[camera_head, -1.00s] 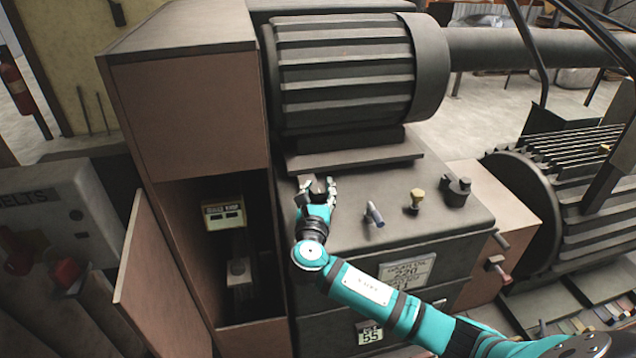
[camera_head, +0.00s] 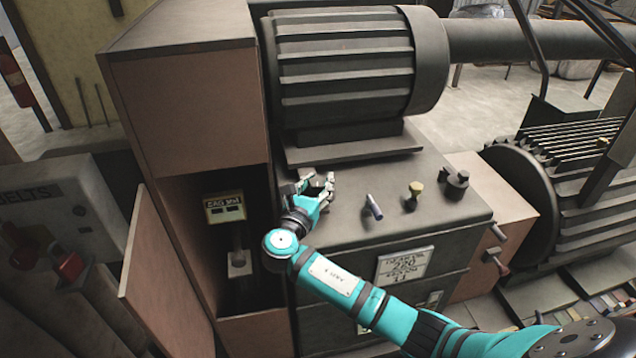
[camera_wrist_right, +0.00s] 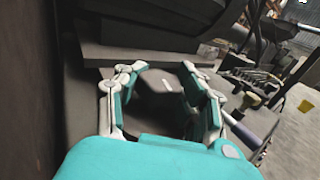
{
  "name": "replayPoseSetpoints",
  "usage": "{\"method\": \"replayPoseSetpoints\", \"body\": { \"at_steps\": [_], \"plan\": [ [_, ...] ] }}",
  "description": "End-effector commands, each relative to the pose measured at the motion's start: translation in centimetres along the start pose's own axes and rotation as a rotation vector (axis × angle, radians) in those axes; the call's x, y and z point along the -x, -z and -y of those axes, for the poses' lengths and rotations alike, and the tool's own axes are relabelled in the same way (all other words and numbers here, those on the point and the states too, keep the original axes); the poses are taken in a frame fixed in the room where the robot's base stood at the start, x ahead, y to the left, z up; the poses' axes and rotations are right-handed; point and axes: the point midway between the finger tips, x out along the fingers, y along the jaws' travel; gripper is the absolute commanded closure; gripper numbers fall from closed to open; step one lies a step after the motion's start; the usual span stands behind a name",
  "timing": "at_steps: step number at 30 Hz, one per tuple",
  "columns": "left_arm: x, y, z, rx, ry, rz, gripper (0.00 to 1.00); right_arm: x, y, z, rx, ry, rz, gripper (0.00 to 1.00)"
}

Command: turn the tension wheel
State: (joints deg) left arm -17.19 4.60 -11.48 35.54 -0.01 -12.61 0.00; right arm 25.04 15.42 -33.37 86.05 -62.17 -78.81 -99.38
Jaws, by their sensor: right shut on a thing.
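My right gripper (camera_head: 317,182) is at the left end of the grey machine top, just below the ribbed motor. It points up and to the right, with its fingers around a dark part, which I take to be the tension wheel. In the right wrist view the dark wheel (camera_wrist_right: 160,88) is between the fingers of the gripper (camera_wrist_right: 163,75). The fingers hide most of the wheel, so its outline and exact turn angle cannot be made out. My left gripper is not in view.
A blue-grey lever (camera_head: 373,207), a yellow-topped knob (camera_head: 414,194) and a dark fitting (camera_head: 457,185) stand right of my gripper. The ribbed motor (camera_head: 345,75) sits close above. An open cabinet (camera_head: 235,265) is at left, its door (camera_head: 160,275) swung out.

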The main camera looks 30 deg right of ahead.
Motion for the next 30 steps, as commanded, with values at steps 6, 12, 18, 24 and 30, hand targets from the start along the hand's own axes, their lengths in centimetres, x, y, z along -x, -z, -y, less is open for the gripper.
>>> {"method": "replayPoseSetpoints", "body": {
  "at_steps": [6,12,18,24,30],
  "plan": [
    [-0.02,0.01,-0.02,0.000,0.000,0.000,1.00,0.23,0.40,-0.07,0.002,-0.002,-0.008,0.97],
    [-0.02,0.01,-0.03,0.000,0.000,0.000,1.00,0.24,0.44,-0.07,0.003,-0.002,-0.008,0.97],
    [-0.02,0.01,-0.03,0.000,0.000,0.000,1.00,0.26,0.48,-0.07,0.003,-0.003,-0.009,0.97],
    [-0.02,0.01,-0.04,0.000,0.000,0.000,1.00,0.20,0.38,-0.05,0.002,-0.002,-0.007,0.44],
    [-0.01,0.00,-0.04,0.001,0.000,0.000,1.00,0.10,0.21,-0.03,0.001,-0.001,-0.004,0.38]
  ]
}}
